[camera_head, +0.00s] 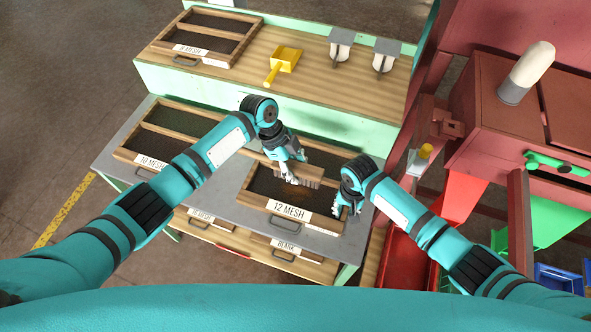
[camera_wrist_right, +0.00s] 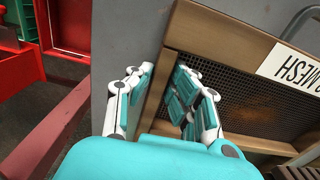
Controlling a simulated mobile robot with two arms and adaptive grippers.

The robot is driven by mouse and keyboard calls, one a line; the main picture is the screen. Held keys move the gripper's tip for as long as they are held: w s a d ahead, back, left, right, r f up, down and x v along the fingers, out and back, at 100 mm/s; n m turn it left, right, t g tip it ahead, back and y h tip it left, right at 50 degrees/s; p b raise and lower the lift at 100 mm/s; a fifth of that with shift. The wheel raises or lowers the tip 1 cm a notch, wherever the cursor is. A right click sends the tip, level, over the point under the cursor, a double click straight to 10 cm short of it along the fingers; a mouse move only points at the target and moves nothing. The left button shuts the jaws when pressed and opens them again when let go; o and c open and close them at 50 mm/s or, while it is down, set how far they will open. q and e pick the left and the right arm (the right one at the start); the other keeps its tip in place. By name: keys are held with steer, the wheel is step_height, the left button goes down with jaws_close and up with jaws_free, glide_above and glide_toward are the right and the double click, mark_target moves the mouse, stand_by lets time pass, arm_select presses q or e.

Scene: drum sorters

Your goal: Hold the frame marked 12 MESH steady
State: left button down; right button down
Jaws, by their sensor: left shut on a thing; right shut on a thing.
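The wooden frame marked 12 MESH (camera_head: 322,222) lies on the grey tabletop, its white label (camera_head: 289,210) on the near side and dark mesh inside. My right gripper (camera_head: 346,202) is at its right end. In the right wrist view its fingers (camera_wrist_right: 152,100) straddle the frame's wooden rim (camera_wrist_right: 190,32), one outside and one over the mesh (camera_wrist_right: 255,105). My left gripper (camera_head: 288,174) is shut on a brush (camera_head: 308,177) above the frame's far part. The brush and left fingers hide some of the mesh; whether the bristles touch it is unclear.
A frame marked 10 MESH (camera_head: 150,161) lies to the left on the same table (camera_head: 110,158). A raised shelf (camera_head: 315,95) behind holds an 8 MESH frame (camera_head: 188,50) and a yellow scoop (camera_head: 284,60). Red machinery (camera_head: 492,110) stands close on the right.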

arm_select(q)
steer(key=shift+f, duration=3.1)
steer(key=shift+w+f, duration=0.1)
steer(key=shift+f, duration=1.35)
steer(key=shift+w+d+r, duration=0.1)
steer(key=shift+w+d, duration=0.15)
steer(key=shift+w, duration=0.35)
steer(key=shift+w+d, duration=0.2)
steer(key=shift+w, duration=0.4)
steer(key=shift+a, duration=0.1)
steer(key=shift+s+a, duration=0.25)
steer(key=shift+s, duration=0.6)
steer(key=shift+s+a, duration=0.25)
steer(key=shift+s, duration=0.55)
steer(key=shift+s+a, duration=0.25)
steer(key=shift+s, duration=0.6)
